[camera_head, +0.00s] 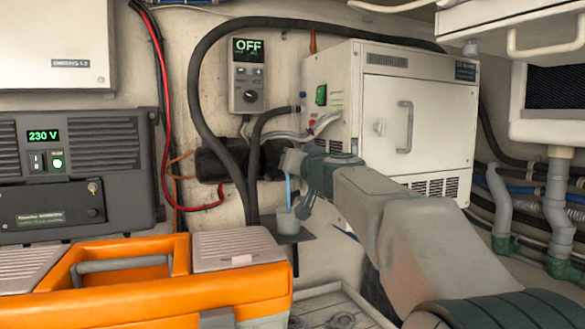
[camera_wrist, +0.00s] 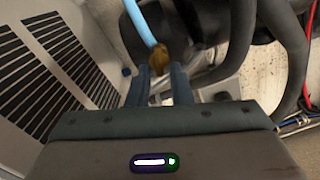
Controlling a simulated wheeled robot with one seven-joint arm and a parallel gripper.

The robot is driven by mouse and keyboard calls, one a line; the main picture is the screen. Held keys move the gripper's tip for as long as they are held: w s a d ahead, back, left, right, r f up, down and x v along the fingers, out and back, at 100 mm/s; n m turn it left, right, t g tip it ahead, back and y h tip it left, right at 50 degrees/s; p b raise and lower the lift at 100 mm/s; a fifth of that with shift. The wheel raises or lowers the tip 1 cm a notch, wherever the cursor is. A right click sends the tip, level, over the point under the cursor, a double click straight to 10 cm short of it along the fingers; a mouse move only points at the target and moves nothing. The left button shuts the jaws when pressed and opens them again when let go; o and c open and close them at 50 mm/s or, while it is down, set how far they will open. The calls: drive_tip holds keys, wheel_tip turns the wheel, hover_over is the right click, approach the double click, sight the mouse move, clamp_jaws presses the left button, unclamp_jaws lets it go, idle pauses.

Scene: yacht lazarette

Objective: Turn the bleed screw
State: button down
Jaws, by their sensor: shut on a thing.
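The bleed screw (camera_wrist: 159,57) is a small brass piece in the wrist view, at the end of a light blue tube (camera_wrist: 139,20). My gripper (camera_wrist: 159,75) has its two dark fingers on either side of it, shut on it; the exact contact is partly hidden. In the head view my gripper (camera_head: 301,183) is beside the dark pump cylinder (camera_head: 213,163), below the white cabinet's left side. The blue tube shows there (camera_head: 288,192), hanging down toward a small grey cup (camera_head: 288,222). The screw itself is hidden in the head view.
Thick black hoses (camera_head: 199,85) loop close to my gripper's left. The white cabinet (camera_head: 412,125) stands just behind and right of my wrist. An orange toolbox (camera_head: 140,290) fills the front left. A control panel (camera_head: 246,75) reading OFF hangs above.

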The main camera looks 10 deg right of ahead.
drive_tip(key=shift+a+f+m, duration=0.1)
drive_tip(key=shift+f+m, duration=0.35)
drive_tip(key=shift+m, duration=4.9)
drive_tip(key=shift+f+m, duration=0.4)
drive_tip(key=shift+m, duration=4.9)
drive_tip(key=shift+a+f+m, duration=0.1)
drive_tip(key=shift+f+m, duration=0.35)
drive_tip(key=shift+m, duration=4.9)
drive_tip(key=c, duration=1.3)
unclamp_jaws()
drive_tip(key=shift+c, duration=0.2)
drive_tip(key=shift+s, duration=0.2)
